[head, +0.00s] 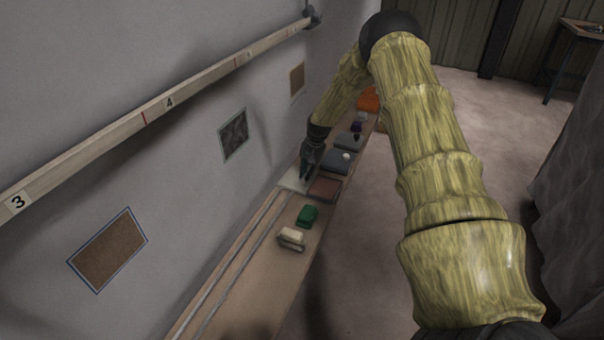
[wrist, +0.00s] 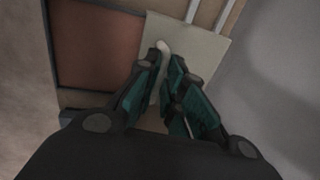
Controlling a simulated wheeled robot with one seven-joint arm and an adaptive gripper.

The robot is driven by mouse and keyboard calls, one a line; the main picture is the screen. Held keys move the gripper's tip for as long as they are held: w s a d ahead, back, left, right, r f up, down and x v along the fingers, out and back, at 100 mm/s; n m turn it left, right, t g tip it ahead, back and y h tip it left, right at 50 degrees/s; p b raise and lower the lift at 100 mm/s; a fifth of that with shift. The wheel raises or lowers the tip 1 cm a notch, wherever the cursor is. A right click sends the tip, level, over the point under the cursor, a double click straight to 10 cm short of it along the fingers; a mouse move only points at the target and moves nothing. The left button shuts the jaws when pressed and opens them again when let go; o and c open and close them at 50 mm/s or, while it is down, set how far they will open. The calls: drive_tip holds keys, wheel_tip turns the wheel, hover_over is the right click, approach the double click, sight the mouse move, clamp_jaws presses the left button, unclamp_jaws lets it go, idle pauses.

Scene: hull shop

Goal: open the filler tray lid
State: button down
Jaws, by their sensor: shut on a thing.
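A flat, pale lid (head: 290,183) lies on the long bench beside a reddish-brown tray (head: 325,188) in the head view. In the wrist view, the pale lid (wrist: 208,45) lies right of the reddish-brown tray (wrist: 98,45), whose face is uncovered. A small whitish knob (wrist: 163,47) stands on the lid at the fingertips. My gripper (head: 306,174) reaches down over the lid. In the wrist view, my gripper (wrist: 164,66) is shut on the knob, and its fingers hide part of the lid.
Two pale rails (head: 238,255) run along the wall side of the bench. A green block (head: 307,216) and a cream block (head: 291,238) stand nearer. Grey trays (head: 336,161) and an orange thing (head: 368,98) lie farther along. A numbered rail (head: 155,109) is on the wall.

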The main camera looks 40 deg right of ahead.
drive_tip(key=c, duration=1.5)
unclamp_jaws()
drive_tip(key=r, duration=0.4)
drive_tip(key=s+d+r, duration=0.1)
drive_tip(key=r, duration=0.3)
drive_tip(key=s+r, duration=0.1)
drive_tip(key=r, duration=0.2)
drive_tip(key=shift+d+r, duration=0.15)
drive_tip(key=shift+r, duration=0.25)
